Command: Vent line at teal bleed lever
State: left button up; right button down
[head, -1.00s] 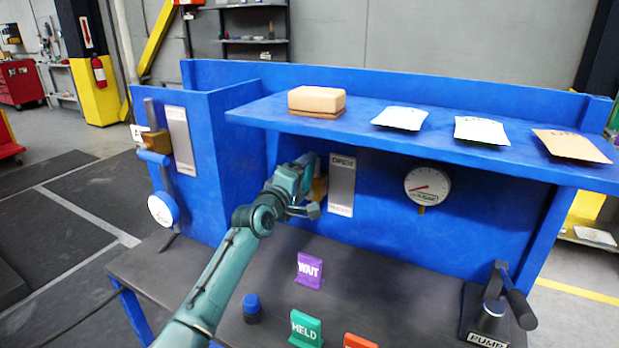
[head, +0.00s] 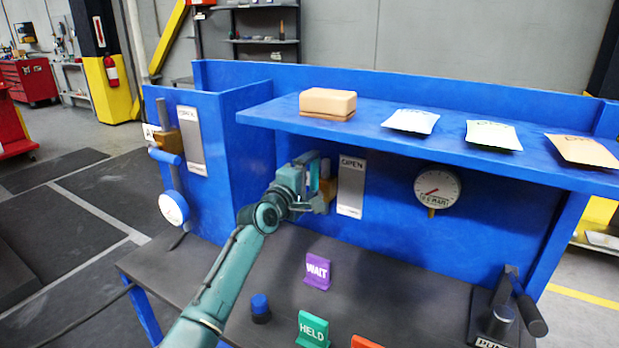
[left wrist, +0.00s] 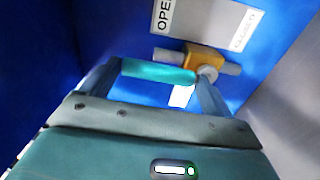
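The teal bleed lever (left wrist: 155,72) lies roughly along the pipe on a brass valve body (left wrist: 203,60), its free end toward the plate's OPEN side. In the head view the brass body (head: 328,188) is partly hidden by my gripper. A white plate (head: 350,186) marked OPEN stands right beside it. My left gripper (left wrist: 160,85) is at the lever, fingers spread wide, one near its free end and one near its pivot. I cannot tell whether they touch it. The gripper also shows in the head view (head: 316,182). My right gripper is not in view.
A round gauge (head: 437,188) hangs right of the plate, its needle toward lower left. Above, a blue shelf (head: 370,130) holds a box and packets. Another valve with a blue handle (head: 166,156) is on the left panel. Signs and a pump (head: 495,315) stand on the bench.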

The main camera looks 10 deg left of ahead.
pick_arm(q)
jog(key=shift+o, duration=1.2)
jog(key=shift+s+a, duration=0.25)
jog(key=shift+s, duration=0.35)
jog(key=v, duration=1.2)
